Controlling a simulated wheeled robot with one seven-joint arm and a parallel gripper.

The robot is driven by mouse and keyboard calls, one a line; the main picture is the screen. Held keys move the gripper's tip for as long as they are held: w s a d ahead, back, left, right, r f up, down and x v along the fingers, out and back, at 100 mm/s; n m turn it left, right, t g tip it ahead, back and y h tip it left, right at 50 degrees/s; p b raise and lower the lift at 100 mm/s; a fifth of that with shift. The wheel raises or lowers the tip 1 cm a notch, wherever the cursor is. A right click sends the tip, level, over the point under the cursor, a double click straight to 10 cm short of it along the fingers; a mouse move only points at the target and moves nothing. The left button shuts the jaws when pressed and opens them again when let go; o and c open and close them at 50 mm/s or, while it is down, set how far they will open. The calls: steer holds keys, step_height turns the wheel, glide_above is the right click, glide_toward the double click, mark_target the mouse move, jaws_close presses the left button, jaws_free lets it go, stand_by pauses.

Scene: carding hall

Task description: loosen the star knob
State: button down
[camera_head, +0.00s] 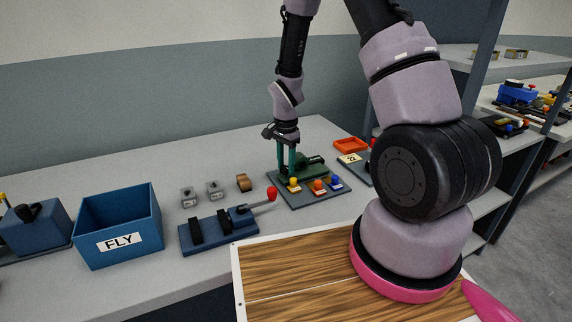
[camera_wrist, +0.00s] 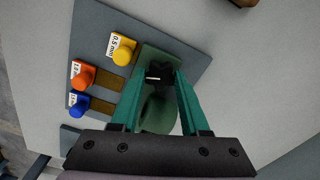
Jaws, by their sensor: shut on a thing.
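The star knob (camera_wrist: 160,74) is a small black knob on a green body (camera_wrist: 158,112), seen in the wrist view. The green body also shows on a grey plate (camera_head: 338,188) in the head view. My gripper (camera_head: 286,172) reaches down from above with two teal fingers. In the wrist view my gripper (camera_wrist: 160,80) has its fingertips on either side of the star knob, shut on it. In the head view the knob is hidden by the fingers. Yellow (camera_wrist: 123,56), orange (camera_wrist: 82,76) and blue (camera_wrist: 78,104) knobs with small labels sit beside the green body.
A blue fixture (camera_head: 220,232) with a red-ball lever (camera_head: 272,193) lies left of the plate. Farther left is a blue bin (camera_head: 88,258) marked FLY. An orange tray (camera_head: 350,145) is behind right. Small metal blocks (camera_head: 213,190) lie on the grey bench (camera_head: 150,180).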

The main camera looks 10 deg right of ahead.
steer(key=n, duration=0.4)
steer(key=shift+n, duration=0.4)
steer(key=n, duration=0.3)
steer(key=shift+n, duration=0.3)
steer(key=n, duration=1.2)
steer(key=shift+n, duration=0.3)
steer(key=n, duration=0.3)
steer(key=shift+n, duration=0.4)
steer(key=n, duration=0.3)
steer(key=shift+n, duration=2)
